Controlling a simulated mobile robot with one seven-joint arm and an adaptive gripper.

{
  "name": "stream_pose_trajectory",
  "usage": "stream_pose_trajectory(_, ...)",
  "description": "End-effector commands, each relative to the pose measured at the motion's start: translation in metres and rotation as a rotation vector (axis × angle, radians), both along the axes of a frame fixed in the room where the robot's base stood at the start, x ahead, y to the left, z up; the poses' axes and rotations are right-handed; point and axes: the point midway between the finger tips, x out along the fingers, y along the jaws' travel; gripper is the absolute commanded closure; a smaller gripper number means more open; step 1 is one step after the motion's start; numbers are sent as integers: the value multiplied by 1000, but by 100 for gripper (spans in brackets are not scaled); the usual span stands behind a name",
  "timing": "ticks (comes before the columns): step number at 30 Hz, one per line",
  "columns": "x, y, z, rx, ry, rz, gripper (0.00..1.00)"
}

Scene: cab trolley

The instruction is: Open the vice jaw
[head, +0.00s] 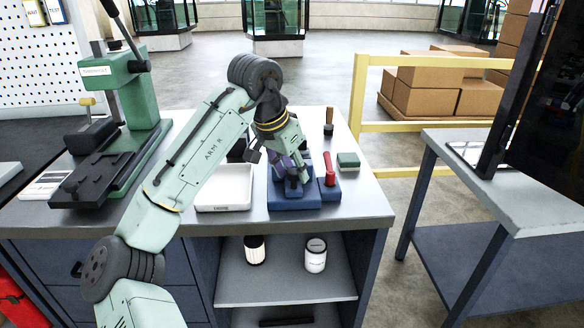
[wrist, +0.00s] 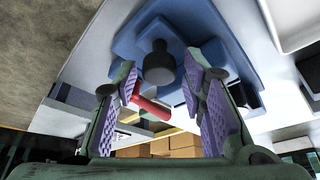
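The blue vice (head: 296,200) sits on the grey workbench, and its red lever handle (head: 328,172) stands at its right side. My gripper (head: 293,178) is over the vice, left of the red handle, and hides part of it. In the wrist view my gripper (wrist: 160,75) is open, with its purple-padded fingers apart. The blue vice (wrist: 210,25) lies beyond the fingertips, with a dark round knob (wrist: 159,64) between them. The red handle (wrist: 150,108) also shows in the gap between the fingers. I cannot tell whether a finger touches the vice.
A white tray (head: 224,207) lies left of the vice. A green block (head: 348,160) and a wooden-handled tool (head: 329,121) stand behind it to the right. A green press (head: 125,90) stands at the left. A yellow rail (head: 430,126) runs behind the bench.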

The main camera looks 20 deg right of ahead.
Motion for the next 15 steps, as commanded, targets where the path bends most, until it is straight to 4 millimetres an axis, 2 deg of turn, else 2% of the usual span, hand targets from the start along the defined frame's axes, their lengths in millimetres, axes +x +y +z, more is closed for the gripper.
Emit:
stream_pose_trajectory(11,0,0,1,0,0,0,55)
stream_pose_trajectory(15,-2,4,12,0,-1,0,55)
